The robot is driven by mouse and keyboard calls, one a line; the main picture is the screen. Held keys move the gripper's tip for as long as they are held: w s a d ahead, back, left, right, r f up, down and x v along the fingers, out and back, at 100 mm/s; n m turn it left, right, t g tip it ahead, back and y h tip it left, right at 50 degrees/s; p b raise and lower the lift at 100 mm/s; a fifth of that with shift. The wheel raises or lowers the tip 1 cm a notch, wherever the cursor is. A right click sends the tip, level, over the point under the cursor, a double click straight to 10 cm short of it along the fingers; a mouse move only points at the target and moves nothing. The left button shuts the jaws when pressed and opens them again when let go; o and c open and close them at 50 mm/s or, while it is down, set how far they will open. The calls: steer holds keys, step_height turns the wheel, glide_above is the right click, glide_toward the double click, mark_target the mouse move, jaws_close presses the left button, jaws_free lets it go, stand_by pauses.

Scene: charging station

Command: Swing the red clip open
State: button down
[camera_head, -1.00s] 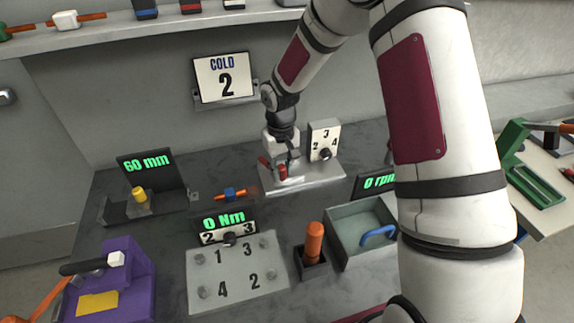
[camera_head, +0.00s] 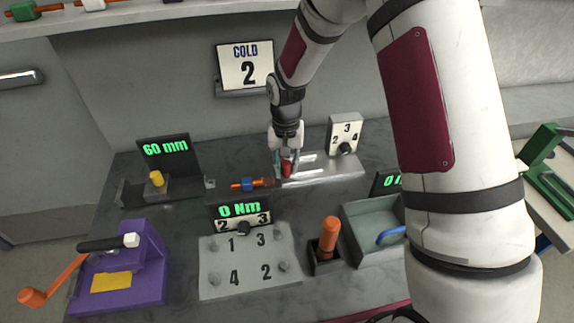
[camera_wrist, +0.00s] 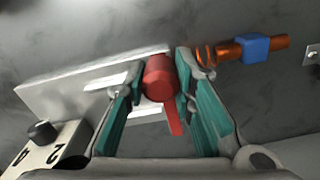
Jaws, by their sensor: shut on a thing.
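The red clip (camera_wrist: 161,80) shows in the wrist view as a rounded head with a thin lever, between the two teal-lined fingers. In the head view the red clip (camera_head: 287,169) is a small red patch, mostly hidden by the fingers. It sits at the left part of a pale metal plate (camera_head: 340,168), which also shows in the wrist view (camera_wrist: 60,92). My gripper (camera_head: 286,168) points down over this plate end. In the wrist view my gripper (camera_wrist: 160,72) is shut on the red clip, with a finger on either side.
An orange rod with a blue collar (camera_head: 249,184) lies close left of my gripper. A numbered dial (camera_head: 345,136) stands at the plate's back right. In front are the numbered panel (camera_head: 250,262), an orange-handled tool (camera_head: 328,236) and a grey tray (camera_head: 354,228).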

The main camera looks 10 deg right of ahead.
steer(key=shift+a, duration=0.1)
steer(key=c, duration=1.3)
jaws_free()
steer(key=shift+c, duration=0.2)
step_height(320, 180, up, 12)
